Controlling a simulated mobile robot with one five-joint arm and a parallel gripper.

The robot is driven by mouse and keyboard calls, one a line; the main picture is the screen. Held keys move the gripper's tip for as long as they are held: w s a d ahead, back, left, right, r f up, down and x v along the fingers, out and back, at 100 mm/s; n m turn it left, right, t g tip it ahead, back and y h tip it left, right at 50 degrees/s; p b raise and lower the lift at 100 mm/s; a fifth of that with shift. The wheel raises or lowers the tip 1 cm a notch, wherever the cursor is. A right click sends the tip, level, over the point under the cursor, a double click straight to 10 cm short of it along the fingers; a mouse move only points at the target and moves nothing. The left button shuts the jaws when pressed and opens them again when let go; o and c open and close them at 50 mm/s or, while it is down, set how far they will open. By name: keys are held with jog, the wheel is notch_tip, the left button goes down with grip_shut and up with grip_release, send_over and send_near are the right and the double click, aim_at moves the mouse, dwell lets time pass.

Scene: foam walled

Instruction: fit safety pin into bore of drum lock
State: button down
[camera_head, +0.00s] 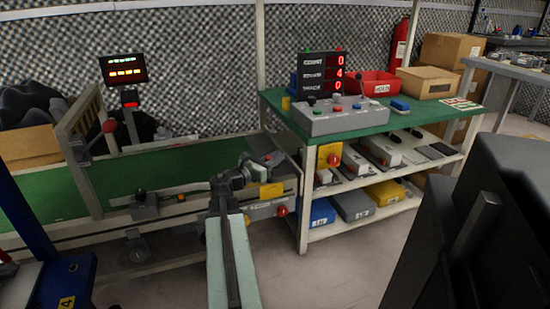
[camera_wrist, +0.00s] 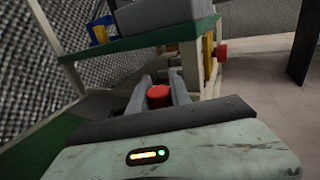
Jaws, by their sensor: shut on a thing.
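My gripper (camera_wrist: 158,92) is shut on a red-topped piece, which I take to be the safety pin (camera_wrist: 158,97). In the wrist view its round red head shows between the two grey fingers; any shaft is hidden. In the head view my gripper (camera_head: 266,160) is above the right end of the green conveyor, near a yellow plate (camera_head: 272,190). I cannot clearly pick out the drum lock or its bore. It may be part of the fittings at that conveyor end, partly hidden by my arm.
The green-topped bench (camera_head: 430,115) stands right of my gripper, with a grey control box (camera_head: 342,120) on top. A yellow plate with a red knob (camera_head: 333,159) is on its near side. The conveyor (camera_head: 180,163) runs left. Open floor (camera_head: 370,245) lies before the bench.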

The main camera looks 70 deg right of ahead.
jog(key=shift+f+b, duration=1.15)
jog(key=shift+f, duration=0.05)
jog(key=c, duration=1.1)
grip_release()
jog(key=shift+a, duration=0.1)
